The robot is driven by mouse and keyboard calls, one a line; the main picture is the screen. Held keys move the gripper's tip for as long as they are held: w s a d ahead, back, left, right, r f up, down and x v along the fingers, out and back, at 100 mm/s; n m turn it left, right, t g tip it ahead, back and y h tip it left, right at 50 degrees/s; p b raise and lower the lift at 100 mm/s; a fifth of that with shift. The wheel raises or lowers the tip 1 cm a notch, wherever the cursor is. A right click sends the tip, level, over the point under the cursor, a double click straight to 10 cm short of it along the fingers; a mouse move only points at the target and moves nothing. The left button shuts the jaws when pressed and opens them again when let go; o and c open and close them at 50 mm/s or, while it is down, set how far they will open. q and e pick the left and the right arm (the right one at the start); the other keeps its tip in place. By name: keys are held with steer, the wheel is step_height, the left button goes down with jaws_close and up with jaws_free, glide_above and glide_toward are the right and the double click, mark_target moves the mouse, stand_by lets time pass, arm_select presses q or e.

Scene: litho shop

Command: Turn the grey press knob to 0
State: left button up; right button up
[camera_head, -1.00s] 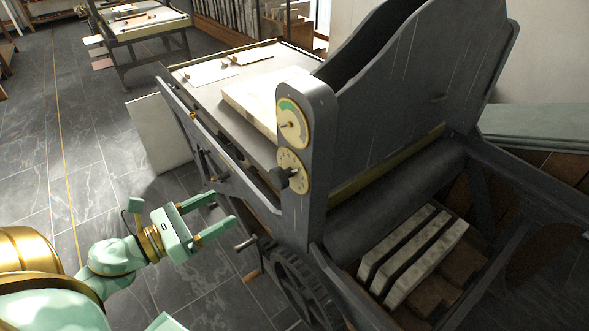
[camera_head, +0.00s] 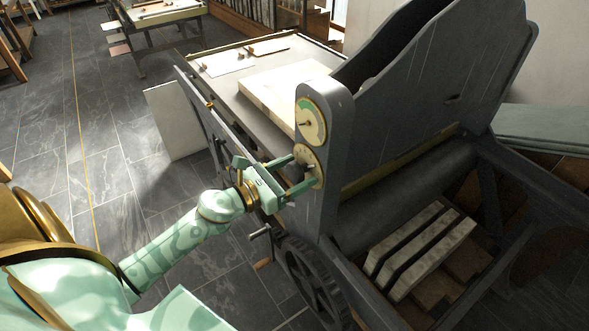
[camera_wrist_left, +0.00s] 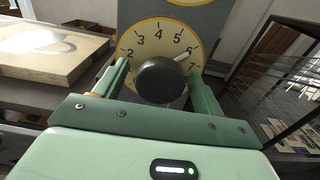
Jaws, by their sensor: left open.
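The dark grey press knob (camera_wrist_left: 161,80) sits at the middle of a cream numbered dial (camera_wrist_left: 131,47) in the left wrist view. A white pointer beside the knob points up and right, close to the 6. In the head view this dial (camera_head: 309,153) is the lower of two on the press's upright panel. My left gripper (camera_head: 304,172) is at the dial, its fingers open on either side of the knob, with a gap showing in the wrist view. The fingers partly cover the dial's sides and lower numbers. My right gripper is not in view.
A gauge with a green band (camera_head: 311,121) sits just above the knob's dial. The flat press bed (camera_head: 245,93) carries a pale stone slab (camera_head: 283,92). A crank handle (camera_head: 262,232) and a large gear wheel (camera_head: 309,277) are below my left gripper.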

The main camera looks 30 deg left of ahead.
arm_select(q)
steer(key=shift+w+d, duration=0.1)
steer(key=shift+w, duration=0.1)
steer(key=c, duration=1)
steer(key=shift+o, duration=0.2)
